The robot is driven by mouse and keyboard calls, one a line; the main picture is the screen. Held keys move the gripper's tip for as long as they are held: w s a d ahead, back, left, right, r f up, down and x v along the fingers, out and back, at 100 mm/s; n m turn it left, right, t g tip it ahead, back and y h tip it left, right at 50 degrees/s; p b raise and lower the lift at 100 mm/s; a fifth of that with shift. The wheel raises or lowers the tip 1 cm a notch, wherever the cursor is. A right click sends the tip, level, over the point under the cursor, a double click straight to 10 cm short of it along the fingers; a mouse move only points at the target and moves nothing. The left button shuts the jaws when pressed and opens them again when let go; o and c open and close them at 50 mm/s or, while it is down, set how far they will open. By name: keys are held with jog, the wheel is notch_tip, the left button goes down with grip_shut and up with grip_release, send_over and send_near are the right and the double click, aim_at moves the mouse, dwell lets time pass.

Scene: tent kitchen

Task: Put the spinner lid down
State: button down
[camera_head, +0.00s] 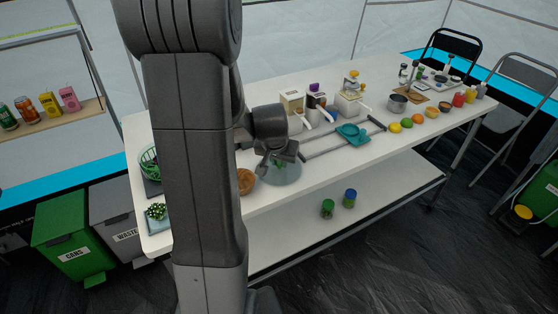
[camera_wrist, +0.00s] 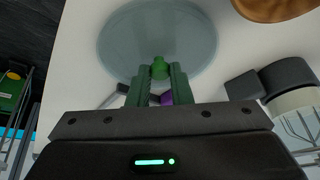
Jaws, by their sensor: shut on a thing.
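The spinner lid (camera_head: 285,174) is a round, translucent grey-blue disc with a green knob. In the head view it is at the front edge of the white table (camera_head: 310,178), below my gripper (camera_head: 277,162). In the wrist view the lid (camera_wrist: 150,30) fills the top middle, and my gripper (camera_wrist: 160,72) is shut on its green knob (camera_wrist: 158,68). I cannot tell whether the lid touches the table or hangs just above it. A green spinner bowl (camera_head: 149,162) stands at the table's left end, partly hidden by my arm.
A brown round bowl (camera_head: 246,181) is close to the lid's left; it also shows in the wrist view (camera_wrist: 275,8). A rail frame (camera_head: 338,146) with a teal item (camera_head: 352,134) lies to the right. Dispensers (camera_head: 292,104) stand behind. Fruit (camera_head: 407,122) and a pot (camera_head: 397,103) are farther right.

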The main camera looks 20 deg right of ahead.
jog(key=shift+f, duration=0.15)
jog(key=c, duration=1.3)
grip_release()
jog(key=shift+r, duration=0.3)
jog(key=p+v, duration=0.1)
jog(key=v, duration=1)
jog(key=shift+s+a+r, duration=0.1)
jog(key=shift+s+r, duration=0.15)
jog(key=shift+r, duration=0.05)
